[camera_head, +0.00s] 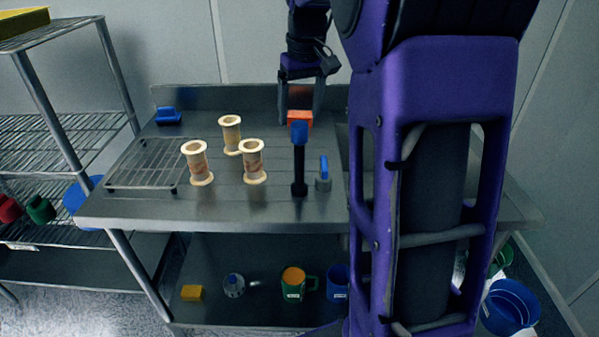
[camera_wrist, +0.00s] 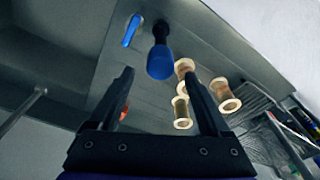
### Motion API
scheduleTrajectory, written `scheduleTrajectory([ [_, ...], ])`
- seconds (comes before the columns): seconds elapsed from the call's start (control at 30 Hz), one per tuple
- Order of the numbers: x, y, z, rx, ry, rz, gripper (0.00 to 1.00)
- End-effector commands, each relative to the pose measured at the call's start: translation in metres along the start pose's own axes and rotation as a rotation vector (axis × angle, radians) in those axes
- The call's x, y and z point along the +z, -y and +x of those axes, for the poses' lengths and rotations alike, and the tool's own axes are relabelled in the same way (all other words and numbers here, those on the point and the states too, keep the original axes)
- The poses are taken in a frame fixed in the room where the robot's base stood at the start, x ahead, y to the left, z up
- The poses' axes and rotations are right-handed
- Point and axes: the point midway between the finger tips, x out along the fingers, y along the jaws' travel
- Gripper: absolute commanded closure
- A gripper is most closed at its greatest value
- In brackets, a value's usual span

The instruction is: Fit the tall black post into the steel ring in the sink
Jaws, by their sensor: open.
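The tall black post (camera_head: 299,172) stands upright on the steel worktop, with a blue top (camera_head: 299,132). In the wrist view its blue top (camera_wrist: 160,62) lies ahead of my gripper (camera_wrist: 158,75), between the lines of the two fingers and apart from them. In the head view my gripper (camera_head: 300,108) is open and empty, pointing down behind the post. In the wrist view a grey hollow at the left looks like the sink (camera_wrist: 40,60). No steel ring can be made out; my arm hides the worktop's right part in the head view.
An orange block (camera_head: 299,117) sits just behind the post. A small blue-handled metal piece (camera_head: 323,178) stands close to its right. Several cream spools (camera_head: 254,162), a wire rack (camera_head: 148,163) and a blue item (camera_head: 168,116) are at left. Mugs (camera_head: 294,284) stand on the lower shelf.

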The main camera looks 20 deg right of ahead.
Motion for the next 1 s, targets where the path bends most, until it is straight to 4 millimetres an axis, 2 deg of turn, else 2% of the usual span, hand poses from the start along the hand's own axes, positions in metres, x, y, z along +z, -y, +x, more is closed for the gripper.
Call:
scheduleTrajectory([
  [0.03,0.001,0.0,0.013,-0.001,0.002,0.0,0.19],
  [0.1,0.001,0.0,0.024,0.0,0.002,0.0,0.19],
  [0.37,0.001,0.0,0.043,0.001,0.0,0.0,0.19],
  [0.7,0.005,0.001,0.087,0.001,0.001,0.0,0.19],
  [1.0,0.005,0.001,0.09,0.001,-0.001,0.0,0.21],
])
